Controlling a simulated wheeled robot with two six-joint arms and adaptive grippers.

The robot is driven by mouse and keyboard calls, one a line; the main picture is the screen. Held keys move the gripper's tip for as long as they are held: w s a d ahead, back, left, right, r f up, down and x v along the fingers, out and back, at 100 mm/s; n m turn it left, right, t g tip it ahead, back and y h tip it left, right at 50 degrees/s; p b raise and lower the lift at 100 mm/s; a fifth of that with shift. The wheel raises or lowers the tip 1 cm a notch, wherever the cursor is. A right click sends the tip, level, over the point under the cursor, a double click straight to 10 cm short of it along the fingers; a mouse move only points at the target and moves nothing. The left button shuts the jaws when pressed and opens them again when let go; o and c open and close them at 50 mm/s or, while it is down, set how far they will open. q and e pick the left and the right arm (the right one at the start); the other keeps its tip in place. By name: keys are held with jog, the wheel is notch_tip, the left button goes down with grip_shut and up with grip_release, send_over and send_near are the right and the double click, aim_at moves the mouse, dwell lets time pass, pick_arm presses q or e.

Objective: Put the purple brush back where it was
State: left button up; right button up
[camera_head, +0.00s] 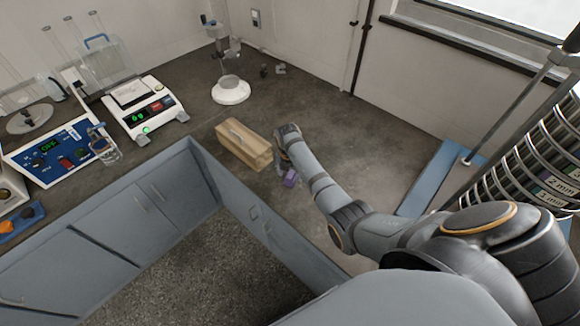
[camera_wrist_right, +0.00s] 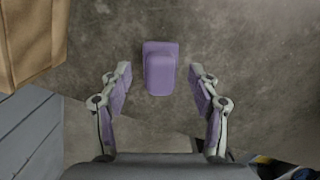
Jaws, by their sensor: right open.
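The purple brush (camera_head: 290,178) is on the dark counter, beside the front edge and close to my right gripper (camera_head: 284,168). In the right wrist view the brush (camera_wrist_right: 160,68) shows as a small purple block with a raised part. My right gripper (camera_wrist_right: 160,80) is open, with one finger on each side of the brush's near end. Gaps show between the fingers and the brush, so it is not gripped. In the head view the gripper partly hides the brush. My left gripper is not in view.
A tan box (camera_head: 241,150) stands just left of my right gripper; it also shows in the wrist view (camera_wrist_right: 28,40). A balance (camera_head: 143,110), a white-based stand (camera_head: 231,92) and a blue control unit (camera_head: 50,153) are further left. A blue mat (camera_head: 430,180) and stacked sieves (camera_head: 540,150) are right.

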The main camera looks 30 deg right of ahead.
aim_at(289, 177)
notch_tip(289, 177, up, 11)
jog(key=a, duration=0.1)
jog(key=shift+s+f+b, duration=0.15)
jog(key=shift+s+b, duration=0.2)
jog(key=shift+s, duration=0.1)
